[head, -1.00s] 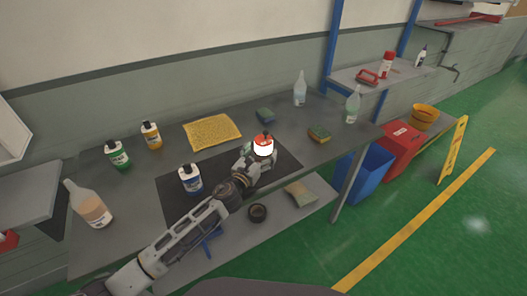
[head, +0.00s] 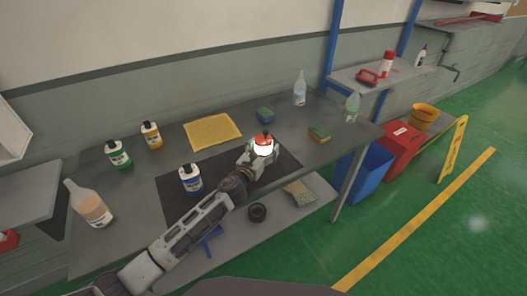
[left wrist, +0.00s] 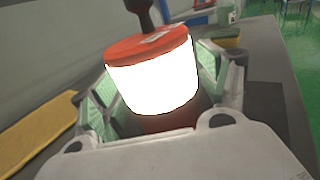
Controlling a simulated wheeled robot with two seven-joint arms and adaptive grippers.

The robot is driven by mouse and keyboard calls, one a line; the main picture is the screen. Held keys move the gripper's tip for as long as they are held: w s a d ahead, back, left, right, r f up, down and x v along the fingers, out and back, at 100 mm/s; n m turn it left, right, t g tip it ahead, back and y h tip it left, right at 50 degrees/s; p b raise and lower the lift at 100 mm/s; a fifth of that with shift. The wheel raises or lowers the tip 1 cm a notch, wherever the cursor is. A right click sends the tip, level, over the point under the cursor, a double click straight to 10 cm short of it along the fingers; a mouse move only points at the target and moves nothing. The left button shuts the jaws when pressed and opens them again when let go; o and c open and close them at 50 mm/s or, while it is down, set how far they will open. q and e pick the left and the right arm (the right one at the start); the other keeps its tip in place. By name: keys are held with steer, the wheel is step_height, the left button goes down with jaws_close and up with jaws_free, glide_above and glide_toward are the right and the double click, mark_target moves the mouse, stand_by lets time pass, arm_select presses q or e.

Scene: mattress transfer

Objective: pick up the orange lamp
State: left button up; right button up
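The orange lamp (head: 264,140) has an orange-red top with a dark knob and a glowing white body. It stands on the dark mat (head: 283,165) on the grey workbench. In the left wrist view the lamp (left wrist: 152,75) fills the space between the fingers, its white side facing the palm. My left gripper (head: 262,153) is around the lamp, a finger close against each side, and looks shut on it. The far fingertips are partly hidden behind the lamp. My right gripper is not in view.
A blue-labelled bottle (head: 191,179) stands on the mat left of my arm. Clear bottles (head: 300,90) stand behind. Bare bench lies between these.

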mark_target(264, 132)
arm_select(q)
steer(key=c, duration=1)
steer(key=shift+r, duration=0.1)
steer(key=shift+c, duration=0.2)
steer(key=shift+r, duration=0.75)
step_height(264, 132, up, 7)
steer(key=shift+r+p, duration=0.15)
steer(key=shift+p, duration=1)
steer(key=shift+r, duration=0.55)
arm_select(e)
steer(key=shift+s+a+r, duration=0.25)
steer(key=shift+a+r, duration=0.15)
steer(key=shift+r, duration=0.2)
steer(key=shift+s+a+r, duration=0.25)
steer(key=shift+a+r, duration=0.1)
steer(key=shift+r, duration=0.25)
